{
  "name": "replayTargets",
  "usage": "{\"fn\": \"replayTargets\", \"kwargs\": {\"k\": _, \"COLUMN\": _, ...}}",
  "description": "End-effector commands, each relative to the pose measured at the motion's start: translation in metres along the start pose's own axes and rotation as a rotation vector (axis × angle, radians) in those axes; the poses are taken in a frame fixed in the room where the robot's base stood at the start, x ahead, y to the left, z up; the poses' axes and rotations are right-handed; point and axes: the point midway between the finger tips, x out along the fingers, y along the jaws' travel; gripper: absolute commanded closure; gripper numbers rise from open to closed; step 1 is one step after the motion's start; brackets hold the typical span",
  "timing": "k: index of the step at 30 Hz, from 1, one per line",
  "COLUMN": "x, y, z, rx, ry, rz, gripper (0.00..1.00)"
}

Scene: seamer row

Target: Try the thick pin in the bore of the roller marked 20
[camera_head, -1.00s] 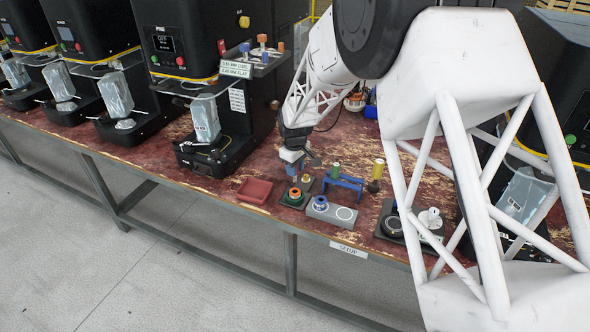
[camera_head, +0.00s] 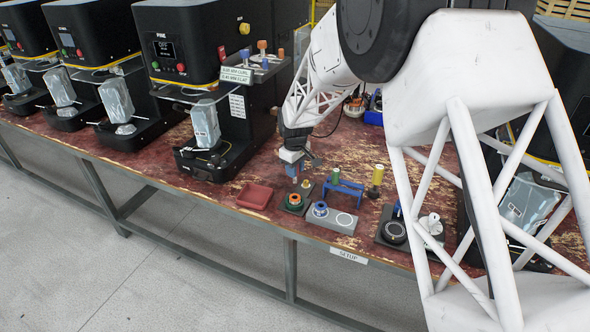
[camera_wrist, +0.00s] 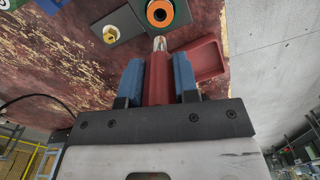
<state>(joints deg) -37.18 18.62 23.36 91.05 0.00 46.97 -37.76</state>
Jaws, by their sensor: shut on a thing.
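My gripper (camera_wrist: 159,84) has blue fingers and is shut on a red-handled pin (camera_wrist: 159,80) with a bare metal tip, seen in the wrist view. In the head view my gripper (camera_head: 293,168) hangs just behind and above an orange roller (camera_head: 293,199) in a dark green holder. That orange roller (camera_wrist: 160,3) shows a dark bore in the wrist view, just beyond the pin's tip and apart from it. A blue roller (camera_head: 320,209) sits on a grey block. No number is readable on either roller. A green pin (camera_head: 335,174) stands at the blue rack (camera_head: 345,188).
A red tray (camera_head: 254,196) lies left of the orange roller. A small brass part (camera_wrist: 111,34) sits on the dark plate. A yellow-topped piece (camera_head: 377,175) stands right of the rack. Black machines line the bench. The bench's front edge is close.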

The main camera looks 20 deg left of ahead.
Motion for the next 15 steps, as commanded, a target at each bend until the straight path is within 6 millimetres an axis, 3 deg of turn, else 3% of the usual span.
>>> {"fn": "replayTargets", "kwargs": {"k": 15, "x": 0.015, "y": 0.0, "z": 0.0, "rx": 0.0, "ry": 0.0, "rz": 0.0, "gripper": 0.92}}
